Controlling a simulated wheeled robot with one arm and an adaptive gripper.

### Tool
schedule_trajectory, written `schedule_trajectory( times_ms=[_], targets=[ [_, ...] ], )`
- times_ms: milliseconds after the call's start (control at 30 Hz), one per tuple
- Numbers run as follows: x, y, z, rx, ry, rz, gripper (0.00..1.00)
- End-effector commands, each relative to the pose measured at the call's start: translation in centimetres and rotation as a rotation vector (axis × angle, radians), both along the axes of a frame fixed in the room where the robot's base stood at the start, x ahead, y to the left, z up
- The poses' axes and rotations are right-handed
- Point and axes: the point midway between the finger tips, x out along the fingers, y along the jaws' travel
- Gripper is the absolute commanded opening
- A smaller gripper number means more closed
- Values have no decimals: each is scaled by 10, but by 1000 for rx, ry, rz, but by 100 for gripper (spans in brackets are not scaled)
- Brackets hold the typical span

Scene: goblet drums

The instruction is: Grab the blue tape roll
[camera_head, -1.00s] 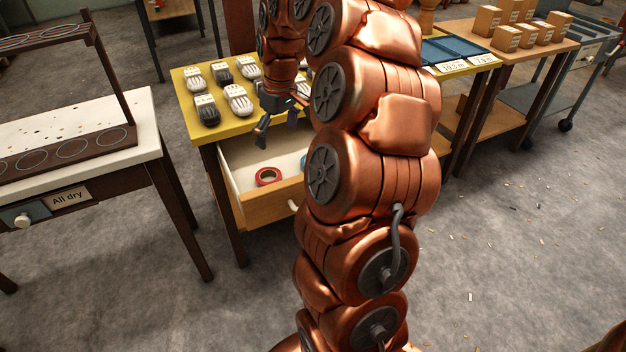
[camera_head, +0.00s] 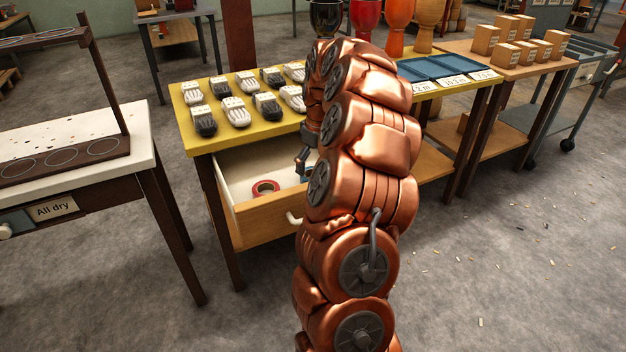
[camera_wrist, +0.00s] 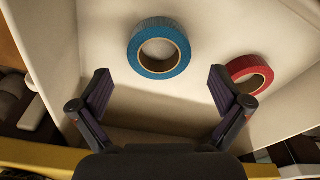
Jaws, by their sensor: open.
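The blue tape roll (camera_wrist: 159,48) lies flat on the white floor of an open drawer, in the upper middle of the wrist view. In the head view my arm hides most or all of it. My gripper (camera_wrist: 160,88) is open and empty, with its two dark fingers apart; the roll appears just beyond the fingertips, centred between them. In the head view my gripper (camera_head: 302,170) is low over the drawer, partly hidden by my arm. I cannot tell its exact height above the roll.
A red tape roll (camera_wrist: 250,74) lies to the right of the blue one and also shows in the head view (camera_head: 265,188). The drawer front (camera_head: 262,219) and walls surround both. The yellow tabletop (camera_head: 205,140) above holds several gloves. A white table (camera_head: 120,165) stands left.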

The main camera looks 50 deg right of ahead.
Motion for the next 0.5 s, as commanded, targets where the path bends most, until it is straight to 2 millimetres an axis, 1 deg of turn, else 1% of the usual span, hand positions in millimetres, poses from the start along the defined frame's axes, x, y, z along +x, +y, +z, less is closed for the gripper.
schedule_trajectory(
  times_ms=[33, 200, 300, 467, 500],
  targets=[
    [-1, -1, -11, 3, 3, 0, 100],
    [0, 0, -33, 4, 6, 2, 100],
    [2, 0, -36, 2, 3, 1, 100],
    [2, -1, -35, 1, 2, 1, 100],
    [2, -1, -34, 1, 1, 1, 98]
  ],
)
